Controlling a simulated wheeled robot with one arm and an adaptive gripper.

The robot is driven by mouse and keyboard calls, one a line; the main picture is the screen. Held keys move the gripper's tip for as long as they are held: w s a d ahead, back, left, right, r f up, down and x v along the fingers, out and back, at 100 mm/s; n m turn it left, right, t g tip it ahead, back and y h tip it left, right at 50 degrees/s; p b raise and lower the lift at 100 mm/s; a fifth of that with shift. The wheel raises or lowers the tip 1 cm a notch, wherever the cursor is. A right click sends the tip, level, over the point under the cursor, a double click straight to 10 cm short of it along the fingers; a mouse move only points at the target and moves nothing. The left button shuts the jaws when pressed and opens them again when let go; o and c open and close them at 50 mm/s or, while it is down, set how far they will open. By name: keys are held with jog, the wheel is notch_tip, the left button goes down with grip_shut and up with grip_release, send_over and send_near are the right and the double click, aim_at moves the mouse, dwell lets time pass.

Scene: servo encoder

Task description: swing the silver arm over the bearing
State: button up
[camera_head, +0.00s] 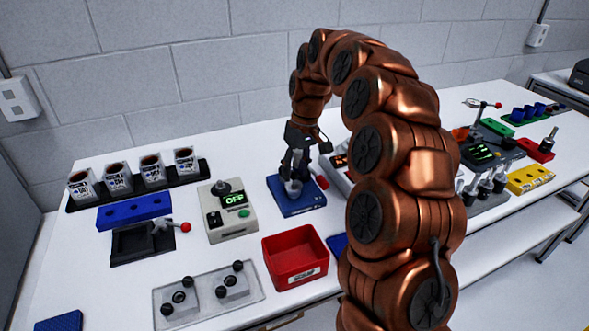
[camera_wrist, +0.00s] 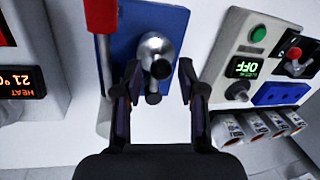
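A blue-based fixture (camera_head: 297,207) stands mid-table, with a silver cup-like part (camera_head: 293,188) on it. My gripper (camera_head: 296,160) points down over this fixture. In the wrist view, a shiny silver rounded piece (camera_wrist: 155,45) with a dark end lies over the blue base (camera_wrist: 130,20), between my two open fingers (camera_wrist: 158,75). A gap shows on each side, and I see no contact. A red handle (camera_wrist: 101,15) on a silver rod is at the upper left; it also shows in the head view (camera_head: 322,182). I cannot make out the bearing; my gripper partly hides the fixture.
A control box reading OFF (camera_head: 221,210) is left of the fixture, and a red bin (camera_head: 294,257) is in front. A heater (camera_wrist: 20,82) stands close beside it. A black tray with a red-knobbed silver lever (camera_head: 142,243) is further left. My arm hides the table's middle right.

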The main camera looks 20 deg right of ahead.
aim_at(299, 183)
jog(key=shift+o, duration=0.4)
notch_tip(299, 183, up, 7)
jog(key=d, duration=0.1)
jog(key=shift+w+d+r, duration=0.15)
dwell(0.4)
dwell(0.4)
jog(key=s+a+h+p, duration=0.1)
jog(key=s+a, duration=0.2)
jog(key=s, duration=0.6)
jog(key=s+a, duration=0.3)
jog(key=s, duration=0.7)
jog(key=s+d+f+m, duration=0.1)
jog(key=s+f, duration=0.2)
jog(key=s, duration=0.7)
jog(key=s+f+m+g+h, duration=0.1)
jog(key=s+f, duration=0.3)
jog(key=s, duration=0.6)
jog(key=shift+s+d+f+m+p, duration=0.2)
jog(key=shift+s+d+m+p, duration=0.2)
jog(key=shift+m, duration=0.2)
